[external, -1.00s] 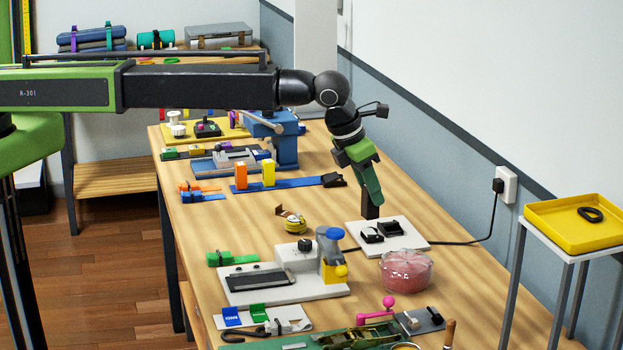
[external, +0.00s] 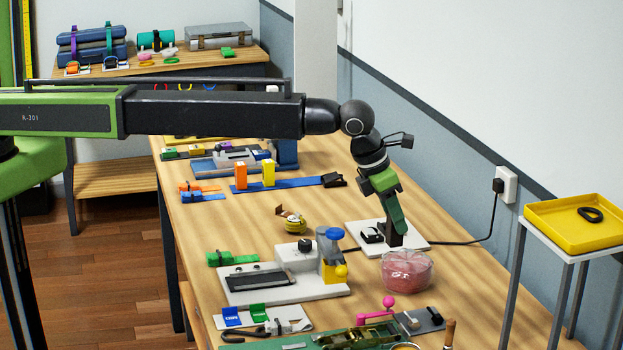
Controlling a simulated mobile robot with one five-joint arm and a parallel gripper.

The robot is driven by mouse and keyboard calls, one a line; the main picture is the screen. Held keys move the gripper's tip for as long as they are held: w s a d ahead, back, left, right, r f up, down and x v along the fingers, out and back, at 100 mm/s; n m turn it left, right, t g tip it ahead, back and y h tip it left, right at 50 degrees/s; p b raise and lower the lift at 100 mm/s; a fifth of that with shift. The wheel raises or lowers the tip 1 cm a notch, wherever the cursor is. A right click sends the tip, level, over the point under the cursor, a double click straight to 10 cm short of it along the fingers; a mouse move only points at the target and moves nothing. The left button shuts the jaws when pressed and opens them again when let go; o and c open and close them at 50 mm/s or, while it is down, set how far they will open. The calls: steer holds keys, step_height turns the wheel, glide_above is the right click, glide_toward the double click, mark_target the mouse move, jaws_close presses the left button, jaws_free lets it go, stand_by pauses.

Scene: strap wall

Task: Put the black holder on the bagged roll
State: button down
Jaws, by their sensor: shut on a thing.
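My gripper (external: 397,222) has green fingers pointing down and is shut on a black upright block, which looks like the black holder (external: 394,236). It hangs in front of the white plate (external: 418,243) in the picture, just above and left of the bagged roll. Whether it touches the plate is unclear. The bagged roll (external: 406,272) is a round pinkish-red thing in a clear crinkled bag, standing on the wooden table. The holder appears close to the bag's top edge in the picture but apart from it.
A black and white device (external: 371,236) sits on the plate, and a black cable runs from it to a wall socket (external: 507,185). A white and yellow machine (external: 310,270) stands left. A yellow tray (external: 580,237) stands right on a stand. Bare table lies behind the plate.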

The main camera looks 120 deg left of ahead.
mark_target(396, 236)
steer(key=shift+a+f, duration=0.2)
steer(key=shift+a, duration=0.15)
step_height(396, 236, down, 4)
steer(key=b, duration=0.4)
steer(key=shift+f, duration=0.2)
steer(key=shift+r, duration=0.25)
steer(key=shift+f, duration=0.15)
steer(key=c, duration=1.1)
jaws_free()
